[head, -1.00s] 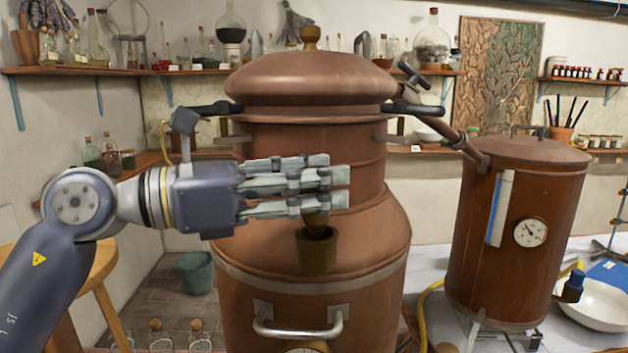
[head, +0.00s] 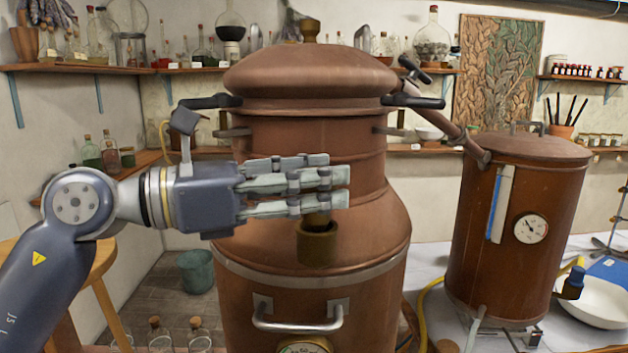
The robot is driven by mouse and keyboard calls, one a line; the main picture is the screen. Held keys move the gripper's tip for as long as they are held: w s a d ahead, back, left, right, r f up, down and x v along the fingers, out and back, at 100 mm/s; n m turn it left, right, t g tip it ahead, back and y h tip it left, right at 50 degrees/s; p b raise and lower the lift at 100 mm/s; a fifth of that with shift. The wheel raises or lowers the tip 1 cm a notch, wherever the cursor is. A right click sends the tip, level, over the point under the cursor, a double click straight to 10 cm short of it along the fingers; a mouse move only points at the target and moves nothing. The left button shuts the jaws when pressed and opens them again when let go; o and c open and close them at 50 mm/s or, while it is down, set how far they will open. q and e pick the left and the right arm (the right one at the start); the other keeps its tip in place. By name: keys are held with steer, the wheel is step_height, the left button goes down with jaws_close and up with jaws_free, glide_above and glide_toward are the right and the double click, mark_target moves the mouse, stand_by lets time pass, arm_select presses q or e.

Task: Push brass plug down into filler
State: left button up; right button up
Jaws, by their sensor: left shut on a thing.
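My left gripper (head: 338,187) comes in from the left, in front of the copper still (head: 370,215), with its fingers pointing right. It is shut on the brass plug (head: 317,217), which shows only as a short brown piece below the lowest finger. The plug is upright, directly over the filler (head: 317,245), a dark brass cup on the still's shoulder. Its lower end meets the filler's mouth and seems to sit in it; how deep, I cannot tell. The fingers hide the plug's upper part. My right gripper is not in view.
A curved handle (head: 297,322) and a gauge stand out on the still's front below the filler. Black clamp handles (head: 208,102) flank its lid. A pipe leads right to a second copper vessel (head: 522,235). Glass bottles stand at the bottom left.

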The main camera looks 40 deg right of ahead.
arm_select(q)
steer(key=shift+f+b, duration=1.45)
steer(key=shift+b, duration=0.2)
stand_by(3.0)
steer(key=o, duration=1.2)
